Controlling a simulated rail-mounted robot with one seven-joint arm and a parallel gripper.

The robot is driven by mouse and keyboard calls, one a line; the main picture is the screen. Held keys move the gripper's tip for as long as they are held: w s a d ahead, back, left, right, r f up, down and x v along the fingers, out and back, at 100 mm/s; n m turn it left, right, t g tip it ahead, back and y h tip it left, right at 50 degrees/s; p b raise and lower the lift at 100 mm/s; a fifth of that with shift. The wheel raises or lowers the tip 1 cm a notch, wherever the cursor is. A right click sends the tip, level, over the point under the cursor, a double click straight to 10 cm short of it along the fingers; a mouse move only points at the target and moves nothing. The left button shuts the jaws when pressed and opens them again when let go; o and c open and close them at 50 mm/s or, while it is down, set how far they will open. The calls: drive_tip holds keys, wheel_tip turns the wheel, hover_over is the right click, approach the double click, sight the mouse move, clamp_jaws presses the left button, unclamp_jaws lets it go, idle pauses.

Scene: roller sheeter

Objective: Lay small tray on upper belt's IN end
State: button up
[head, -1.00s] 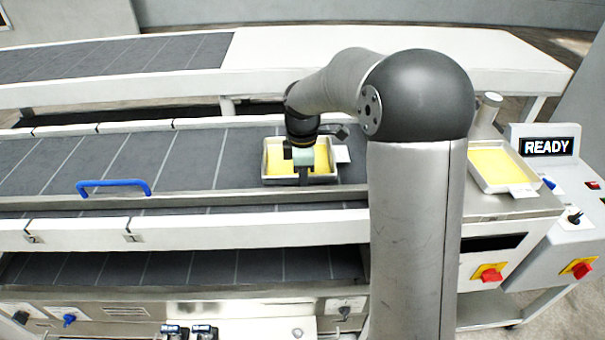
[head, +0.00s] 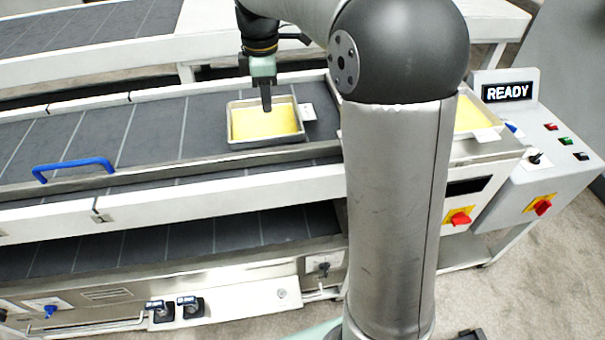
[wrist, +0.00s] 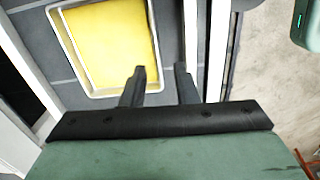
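A small pale metal tray (head: 268,143) with a yellow filling lies flat on the dark upper belt (head: 160,130), near the belt's right end. It also shows in the wrist view (wrist: 68,60), with the filling uncovered. My gripper (head: 266,108) points down above the tray's back edge in the head view. One finger overlaps the tray's corner in the picture. The small gap in height between fingertips and tray is hard to judge.
A second tray with yellow filling (head: 473,116) stands at the right, partly hidden by my arm. Beyond it is a control box with a READY display (head: 507,92). A blue handle (head: 75,165) stands at the belt's front left. The belt left of the tray is clear.

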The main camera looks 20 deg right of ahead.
drive_tip(key=s+f+m, duration=0.3)
drive_tip(key=s+m, duration=0.2)
drive_tip(key=s, duration=0.4)
drive_tip(key=s+d+f+m, duration=0.1)
drive_tip(key=s+f+m, duration=0.3)
drive_tip(key=s, duration=0.5)
drive_tip(key=s+f+m, duration=0.3)
drive_tip(key=s+m, duration=0.3)
drive_tip(key=s, duration=0.3)
drive_tip(key=shift+s+d+f+m+t, duration=0.3)
drive_tip(key=shift+s+d+f+m, duration=0.05)
drive_tip(key=shift+s+m, duration=0.05)
